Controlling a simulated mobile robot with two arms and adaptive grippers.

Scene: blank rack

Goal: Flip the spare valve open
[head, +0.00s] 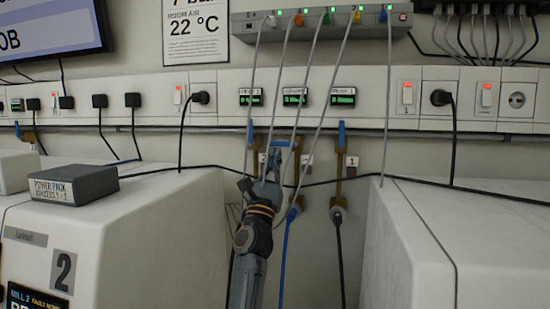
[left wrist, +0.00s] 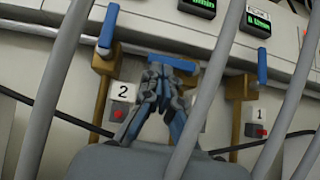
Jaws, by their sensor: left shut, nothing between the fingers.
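My left gripper (head: 272,160) is shut and empty. Its fingertips (left wrist: 163,78) are at the middle lever; whether they touch it is unclear. My right gripper is not in view.
Grey hoses (head: 309,90) from the manifold (head: 320,22) hang in front of the valves. A black cable (head: 420,182) crosses the wall below. White machines (head: 140,225) (head: 425,240) stand on both sides, with a grey power pack box (head: 74,185) on the left one.

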